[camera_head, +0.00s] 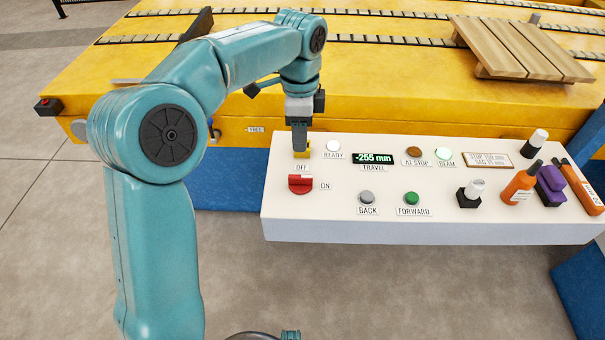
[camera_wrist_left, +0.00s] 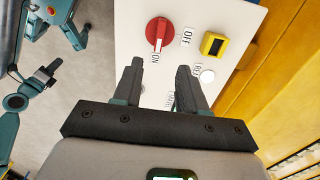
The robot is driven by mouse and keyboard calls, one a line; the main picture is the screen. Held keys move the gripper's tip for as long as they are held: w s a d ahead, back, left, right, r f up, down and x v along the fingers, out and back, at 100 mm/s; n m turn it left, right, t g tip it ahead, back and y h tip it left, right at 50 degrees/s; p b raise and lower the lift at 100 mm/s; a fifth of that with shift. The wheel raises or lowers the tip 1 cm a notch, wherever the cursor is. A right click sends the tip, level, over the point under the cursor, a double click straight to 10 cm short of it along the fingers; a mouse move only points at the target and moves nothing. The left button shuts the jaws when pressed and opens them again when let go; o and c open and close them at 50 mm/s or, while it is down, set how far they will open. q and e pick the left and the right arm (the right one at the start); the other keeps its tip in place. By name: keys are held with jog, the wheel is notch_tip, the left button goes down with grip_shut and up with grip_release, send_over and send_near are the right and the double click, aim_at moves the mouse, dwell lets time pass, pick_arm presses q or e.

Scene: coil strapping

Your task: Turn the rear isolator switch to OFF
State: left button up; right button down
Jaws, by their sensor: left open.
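The isolator switch (camera_head: 300,184) is a red rotary knob at the left end of the white control panel (camera_head: 335,230). OFF is printed above it and ON to its right. Its handle lies toward ON. In the wrist view the knob (camera_wrist_left: 159,32) shows whole, beyond the fingertips, with a pale mark on the ON side. My left gripper (camera_head: 299,146) points down over the panel, behind the switch in the head view. In the wrist view its fingers (camera_wrist_left: 160,70) are apart with nothing between them, clear of the knob.
A yellow block with a dark window (camera_wrist_left: 214,45) sits on the panel near OFF. Back (camera_head: 367,197) and forward (camera_head: 411,198) buttons are right of the switch. Bottles and a purple object (camera_head: 550,184) crowd the panel's right end. The yellow conveyor (camera_head: 400,100) runs behind.

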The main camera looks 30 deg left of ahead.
aim_at(300, 177)
pick_arm(q)
notch_tip(300, 177, down, 12)
jog(key=b, duration=0.3)
jog(key=shift+f+b, duration=0.3)
jog(key=shift+f, duration=0.4)
grip_shut()
